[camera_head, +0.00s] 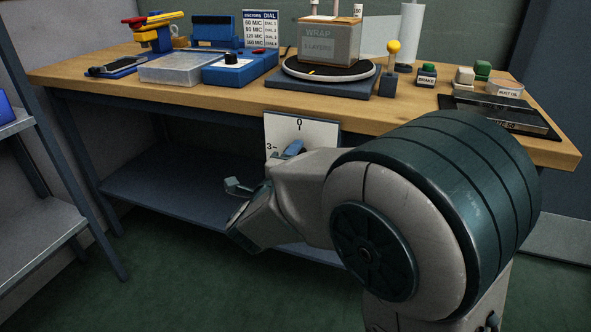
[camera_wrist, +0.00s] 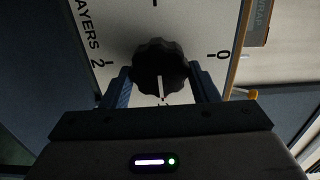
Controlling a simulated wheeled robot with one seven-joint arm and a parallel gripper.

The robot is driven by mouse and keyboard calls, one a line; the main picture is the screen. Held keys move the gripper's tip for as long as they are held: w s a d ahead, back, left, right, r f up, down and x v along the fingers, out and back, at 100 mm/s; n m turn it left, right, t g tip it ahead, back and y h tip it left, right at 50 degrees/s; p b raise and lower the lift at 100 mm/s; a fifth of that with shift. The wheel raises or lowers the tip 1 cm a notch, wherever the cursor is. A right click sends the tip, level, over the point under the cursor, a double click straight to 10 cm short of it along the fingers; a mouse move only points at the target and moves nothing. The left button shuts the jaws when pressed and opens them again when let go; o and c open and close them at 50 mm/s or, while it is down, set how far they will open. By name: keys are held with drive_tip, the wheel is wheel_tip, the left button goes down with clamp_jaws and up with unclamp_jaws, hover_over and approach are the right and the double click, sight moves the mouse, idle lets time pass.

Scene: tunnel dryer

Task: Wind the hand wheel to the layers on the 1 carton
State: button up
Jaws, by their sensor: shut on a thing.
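The black lobed hand wheel (camera_wrist: 160,62) stands on a white dial plate (camera_wrist: 100,45) marked LAYERS. In the wrist view, 0 is to its right and 2 to its left. Its white pointer line points down, toward my gripper body, which hides that part of the dial. My gripper (camera_wrist: 162,88) is shut on the wheel, one blue finger on each side. In the head view the dial plate (camera_head: 318,130) hangs at the bench front with 0 at top and 3 at left; my arm hides the rest. The carton (camera_head: 328,45) reads WRAP and, faintly, what looks like 3 LAYERS.
The carton sits on a round turntable (camera_head: 352,72) on the wooden bench (camera_head: 235,97). A blue box with a black knob (camera_head: 231,59), a MICRONS/DIAL card (camera_head: 260,28) and a green BRAKE button (camera_head: 427,70) are also on the bench. A lower shelf (camera_head: 170,190) lies below.

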idle(0.4)
drive_tip(key=o, duration=1)
drive_tip(key=p+v, duration=0.3)
drive_tip(key=v, duration=1.1)
drive_tip(key=shift+w, duration=0.1)
